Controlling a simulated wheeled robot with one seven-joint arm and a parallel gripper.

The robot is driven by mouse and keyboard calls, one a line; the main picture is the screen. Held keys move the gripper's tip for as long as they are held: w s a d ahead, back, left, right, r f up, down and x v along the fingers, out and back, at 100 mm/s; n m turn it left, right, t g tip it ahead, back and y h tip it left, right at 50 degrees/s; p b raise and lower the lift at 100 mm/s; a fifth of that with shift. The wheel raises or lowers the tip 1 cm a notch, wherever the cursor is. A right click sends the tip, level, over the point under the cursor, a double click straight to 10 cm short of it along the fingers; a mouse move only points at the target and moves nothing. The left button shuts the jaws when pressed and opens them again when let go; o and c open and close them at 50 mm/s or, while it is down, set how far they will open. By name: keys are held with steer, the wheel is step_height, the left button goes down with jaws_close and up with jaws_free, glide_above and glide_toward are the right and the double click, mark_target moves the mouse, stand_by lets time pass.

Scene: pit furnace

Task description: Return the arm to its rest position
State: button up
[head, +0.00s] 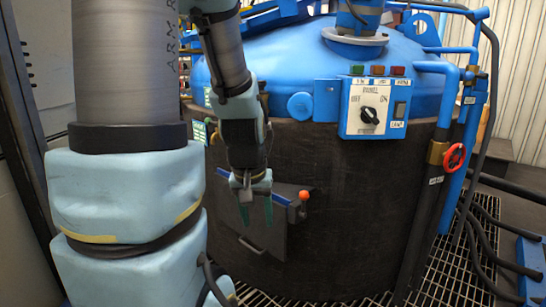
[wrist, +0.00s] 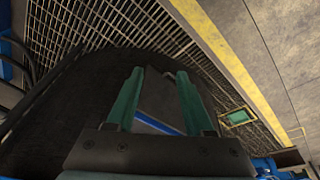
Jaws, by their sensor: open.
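My gripper (head: 256,212) hangs pointing down in front of the dark furnace wall (head: 345,210) in the head view. Its two green fingers are apart with nothing between them. In the wrist view my gripper (wrist: 160,100) also shows open and empty, with a grey plate edged in blue behind the fingers. My arm comes down from the top of the head view, bent at the joint above the gripper.
The furnace's control panel (head: 372,106) with a knob is right of my gripper. A hatch (head: 262,232) with an orange-red ball knob (head: 304,196) is close behind the fingers. A red valve wheel (head: 454,157) and pipes stand at right. Floor grating (head: 455,270) lies below.

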steer(key=s+a+g, duration=0.1)
steer(key=s+a, duration=0.2)
step_height(320, 180, up, 24)
steer(key=p, duration=2.4)
steer(key=shift+w+y, duration=0.15)
steer(key=shift+y, duration=0.15)
